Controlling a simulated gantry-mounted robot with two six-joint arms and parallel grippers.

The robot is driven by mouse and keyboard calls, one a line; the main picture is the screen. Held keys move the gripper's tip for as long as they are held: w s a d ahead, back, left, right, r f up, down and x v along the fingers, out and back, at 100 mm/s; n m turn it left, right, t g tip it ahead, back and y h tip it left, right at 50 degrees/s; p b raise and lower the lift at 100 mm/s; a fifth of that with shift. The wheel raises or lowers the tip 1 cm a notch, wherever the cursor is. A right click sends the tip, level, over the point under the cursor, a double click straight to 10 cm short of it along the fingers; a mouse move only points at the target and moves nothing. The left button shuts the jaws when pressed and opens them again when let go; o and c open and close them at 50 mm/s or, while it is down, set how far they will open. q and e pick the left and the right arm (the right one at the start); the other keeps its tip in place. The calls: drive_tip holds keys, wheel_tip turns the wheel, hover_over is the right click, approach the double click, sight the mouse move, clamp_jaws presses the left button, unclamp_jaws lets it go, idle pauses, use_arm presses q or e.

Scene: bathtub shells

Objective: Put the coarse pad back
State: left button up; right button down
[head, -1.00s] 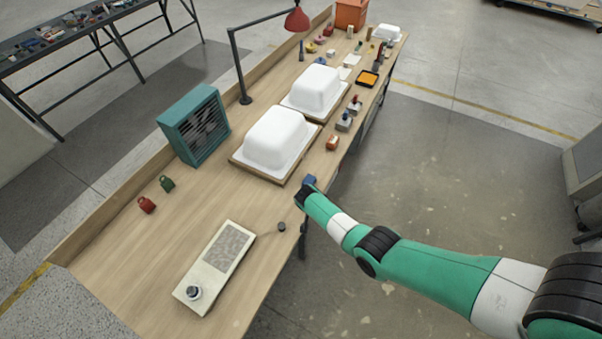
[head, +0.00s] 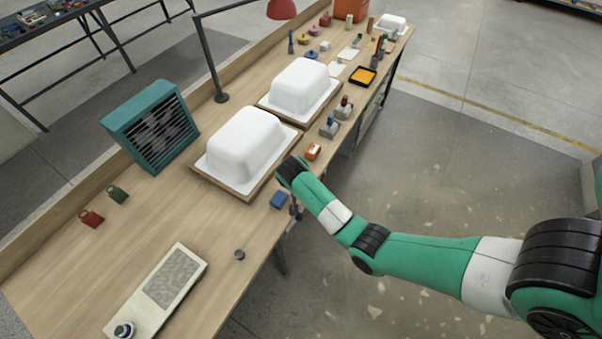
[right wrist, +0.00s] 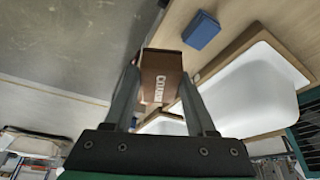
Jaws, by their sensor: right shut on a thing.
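The coarse pad (right wrist: 160,78) is a brown block with pale lettering that seems to read "COARSE". In the right wrist view it sits between the two fingers of my right gripper (right wrist: 160,92), which is shut on it. In the head view my right wrist hangs at the bench's front edge, beside the nearer white tub shell (head: 245,143); the pad cannot be made out there. A blue block (head: 279,200) lies on the bench just left of the wrist and also shows in the right wrist view (right wrist: 201,31). My left gripper is out of view.
An orange-and-white block (head: 313,151) and small handled tools (head: 330,126) lie along the front edge beyond the wrist. A second shell (head: 300,84) stands farther back. A teal fan box (head: 150,127) and a cream panel (head: 160,290) are at left. Bench between them is mostly clear.

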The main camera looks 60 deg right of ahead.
drive_tip(key=shift+a+f, duration=0.5)
drive_tip(key=shift+a, duration=0.05)
drive_tip(key=shift+w, duration=0.1)
drive_tip(key=w+d+f+b, duration=0.2)
drive_tip(key=d+f+b, duration=0.1)
drive_tip(key=d+b, duration=0.1)
drive_tip(key=w+d+f+b, duration=0.2)
drive_tip(key=d+f+b, duration=0.1)
drive_tip(key=d+b, duration=0.1)
drive_tip(key=w+d+f+b, duration=0.2)
drive_tip(key=d+f+b, duration=0.1)
drive_tip(key=d+b, duration=0.1)
drive_tip(key=shift+w+f+b, duration=0.1)
drive_tip(key=shift+f+b, duration=0.2)
drive_tip(key=shift+b, duration=0.05)
drive_tip(key=shift+d, duration=0.2)
drive_tip(key=shift+r, duration=0.1)
wheel_tip(320, 180, down, 4)
drive_tip(key=b, duration=0.4)
drive_tip(key=shift+w+d+r, duration=0.15)
drive_tip(key=shift+r, duration=0.15)
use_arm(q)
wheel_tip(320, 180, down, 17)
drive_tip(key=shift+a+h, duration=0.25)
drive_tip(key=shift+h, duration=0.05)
use_arm(e)
drive_tip(key=shift+c, duration=1.1)
unclamp_jaws()
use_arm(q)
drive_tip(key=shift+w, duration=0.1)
